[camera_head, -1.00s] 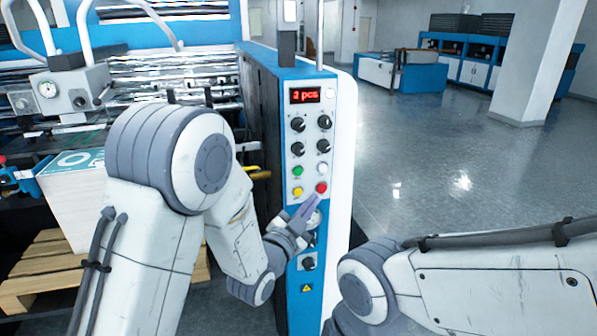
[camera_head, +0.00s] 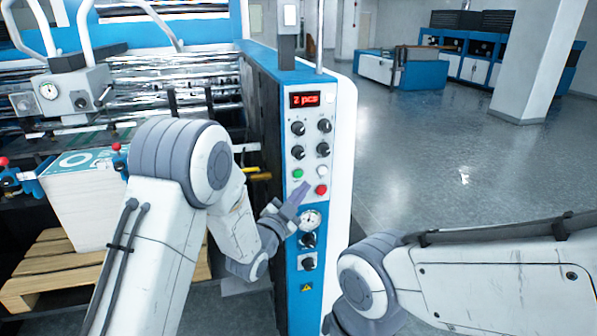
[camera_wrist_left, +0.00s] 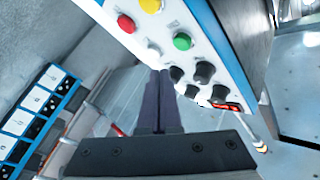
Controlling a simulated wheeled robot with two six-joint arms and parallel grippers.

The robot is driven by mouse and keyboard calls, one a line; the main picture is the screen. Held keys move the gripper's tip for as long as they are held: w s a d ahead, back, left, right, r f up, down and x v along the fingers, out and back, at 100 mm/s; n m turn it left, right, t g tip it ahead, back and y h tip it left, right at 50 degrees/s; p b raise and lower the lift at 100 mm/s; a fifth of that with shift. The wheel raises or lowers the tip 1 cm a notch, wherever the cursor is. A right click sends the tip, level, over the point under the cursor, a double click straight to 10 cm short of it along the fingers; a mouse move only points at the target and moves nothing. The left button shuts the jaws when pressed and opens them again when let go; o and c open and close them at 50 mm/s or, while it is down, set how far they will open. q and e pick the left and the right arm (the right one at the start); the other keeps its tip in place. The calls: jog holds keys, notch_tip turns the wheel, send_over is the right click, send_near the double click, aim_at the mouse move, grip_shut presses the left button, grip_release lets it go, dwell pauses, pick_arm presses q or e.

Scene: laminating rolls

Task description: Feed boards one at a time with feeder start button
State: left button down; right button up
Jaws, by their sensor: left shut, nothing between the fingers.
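The control panel (camera_head: 311,140) stands upright on the machine's end, with a red-lit display (camera_head: 305,99) that reads "2 pcs". Below its knobs are a green button (camera_head: 298,173), a white button (camera_head: 322,170) and a red button (camera_head: 321,189). My left gripper (camera_head: 301,190) is shut and empty, its tips over the panel's lower left, where they hide the yellow button. In the left wrist view the shut fingers (camera_wrist_left: 159,78) lie below the green button (camera_wrist_left: 182,41), with red (camera_wrist_left: 126,23) and yellow (camera_wrist_left: 150,5) buttons further up. Contact cannot be told. My right gripper is out of view.
A stack of boards (camera_head: 84,208) sits on a wooden pallet (camera_head: 45,268) at the left. The floor (camera_head: 450,180) at the right is open, with blue cabinets (camera_head: 475,68) far behind.

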aim_at(298, 174)
pick_arm(q)
jog(key=shift+w+a+b, duration=0.25)
jog(key=shift+w, duration=0.45)
jog(key=shift+w+a+b, duration=0.2)
jog(key=shift+w+b, duration=0.05)
jog(key=shift+w, duration=0.4)
dwell(1.1)
jog(key=shift+w+a+b, duration=0.1)
jog(key=shift+w+b, duration=0.25)
jog(key=shift+b, duration=0.1)
jog(key=shift+w+a, duration=0.15)
jog(key=shift+w, duration=0.3)
dwell(0.4)
jog(key=shift+s+b, duration=0.1)
jog(key=shift+b, duration=0.25)
jog(key=shift+s+d+b, duration=0.25)
jog(key=shift+s+b, duration=0.15)
jog(key=shift+s, duration=0.3)
